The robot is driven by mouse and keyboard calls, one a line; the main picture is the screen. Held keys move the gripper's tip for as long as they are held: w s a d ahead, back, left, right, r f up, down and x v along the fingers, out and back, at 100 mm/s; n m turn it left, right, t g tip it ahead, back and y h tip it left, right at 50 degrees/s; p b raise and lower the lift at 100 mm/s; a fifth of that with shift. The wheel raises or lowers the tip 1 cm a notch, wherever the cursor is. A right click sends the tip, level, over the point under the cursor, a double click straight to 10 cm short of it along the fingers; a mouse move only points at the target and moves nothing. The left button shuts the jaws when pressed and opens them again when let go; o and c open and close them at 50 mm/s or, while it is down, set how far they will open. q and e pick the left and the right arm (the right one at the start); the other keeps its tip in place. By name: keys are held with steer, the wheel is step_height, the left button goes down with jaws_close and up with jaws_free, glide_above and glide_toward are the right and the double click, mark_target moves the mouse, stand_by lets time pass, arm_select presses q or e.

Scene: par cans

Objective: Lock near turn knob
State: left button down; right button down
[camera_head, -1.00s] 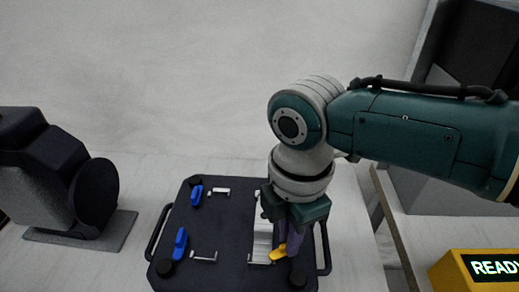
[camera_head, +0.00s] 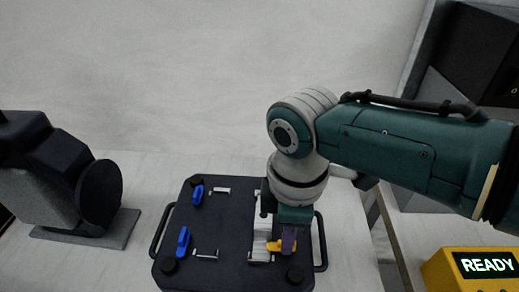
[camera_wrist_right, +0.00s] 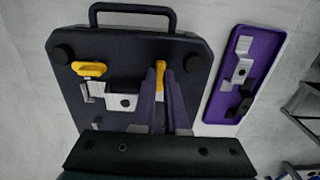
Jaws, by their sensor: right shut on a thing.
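The near yellow turn knob (camera_head: 273,246) sits on the right side of a dark plate (camera_head: 225,225). My right gripper (camera_head: 288,242) is shut on this knob from above; its purple fingers stand on both sides of the knob (camera_wrist_right: 160,66) in the right wrist view. There the knob's long side points toward the plate's handle. A second yellow knob (camera_wrist_right: 90,69) lies to its left, crosswise to it; my arm hides it in the head view. A silver bracket (camera_head: 262,226) lies beside the knobs. My left gripper is not in view.
Two blue knobs (camera_head: 182,242) (camera_head: 197,194) sit on the plate's left side. A handle (camera_head: 321,241) borders its right edge. A purple tray (camera_wrist_right: 245,75) with metal parts lies beside the plate. A yellow READY box (camera_head: 480,270) stands at right.

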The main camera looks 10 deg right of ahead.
steer(key=c, duration=0.9)
jaws_free()
steer(key=shift+c, duration=0.2)
steer(key=shift+r, duration=0.1)
steer(key=shift+r, duration=0.35)
step_height(320, 180, up, 9)
steer(key=p, duration=0.3)
